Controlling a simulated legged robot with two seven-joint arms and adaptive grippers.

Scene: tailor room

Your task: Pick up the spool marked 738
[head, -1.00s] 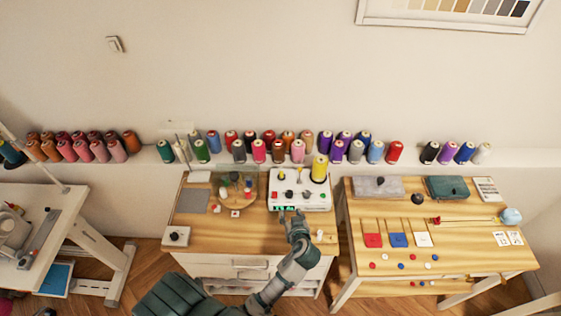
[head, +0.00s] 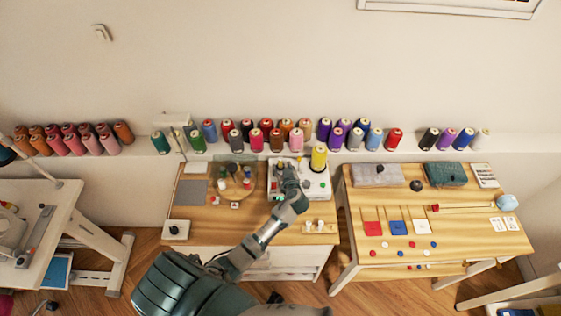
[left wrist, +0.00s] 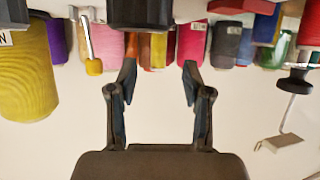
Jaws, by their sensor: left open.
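Several coloured thread spools stand upright in rows on the ledge along the wall, among them a pink-red one (head: 257,140) and an orange one (head: 275,140). No number 738 can be read on any of them, so I cannot tell which is marked 738. My left gripper (head: 286,168) is over the white machine, in front of the ledge. In the left wrist view the left gripper (left wrist: 159,72) is open and empty, its fingers apart. Spools show beyond the fingers, including a pink-red one (left wrist: 192,45) with a small unreadable label. My right gripper is not in view.
A large yellow spool (head: 319,157) stands on the white machine (head: 318,188), right of my left gripper; it also shows in the left wrist view (left wrist: 27,75). Another wooden table (head: 460,235) stands to the right.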

